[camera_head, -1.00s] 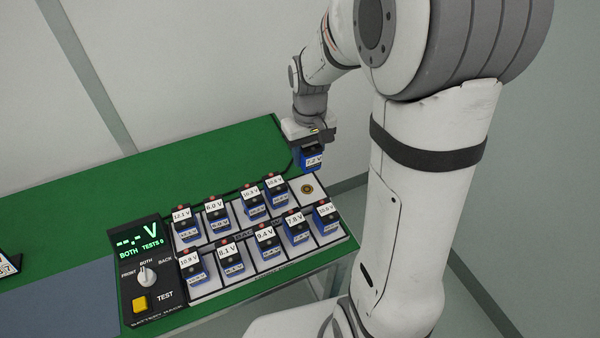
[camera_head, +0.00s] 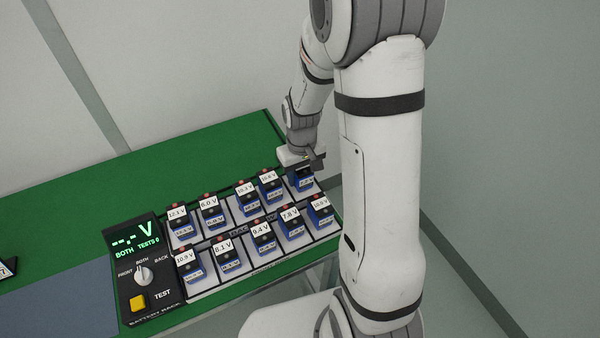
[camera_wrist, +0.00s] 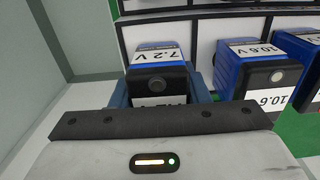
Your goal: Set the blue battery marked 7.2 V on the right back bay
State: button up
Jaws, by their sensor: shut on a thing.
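The blue battery marked 7.2 V (camera_wrist: 156,62) is between my gripper's fingers in the wrist view, its label upside down there. In the head view this battery (camera_head: 301,181) is at the right end of the back row, in the right back bay. My gripper (camera_head: 303,160) is shut on it from above and hides its top. The bay floor beneath is mostly hidden, so I cannot tell whether the battery touches it. The battery rack (camera_head: 327,187) stands on the green bench.
The battery marked 10.6 V (camera_wrist: 262,80) stands close beside the held one. Several other labelled batteries fill the back and front rows. The rack's panel has a display (camera_head: 135,241), a knob (camera_head: 144,275) and a yellow TEST button (camera_head: 138,303). The green bench (camera_head: 150,175) behind is clear.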

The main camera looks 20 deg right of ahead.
jog(key=shift+f, duration=0.2)
jog(key=o, duration=1.2)
jog(key=shift+r, duration=0.1)
notch_tip(320, 180, up, 12)
jog(key=shift+r, duration=0.1)
jog(key=shift+s+r+m+t, duration=0.45)
jog(key=shift+s+r, duration=0.75)
jog(key=shift+s, duration=1.45)
jog(key=shift+s+r+m+t, duration=0.45)
jog(key=shift+s+r, duration=0.7)
jog(key=shift+s, duration=1.5)
jog(key=shift+s+r+m+t, duration=0.2)
jog(key=shift+s+r+t, duration=0.7)
jog(key=shift+s, duration=1.75)
jog(key=shift+r+g, duration=0.3)
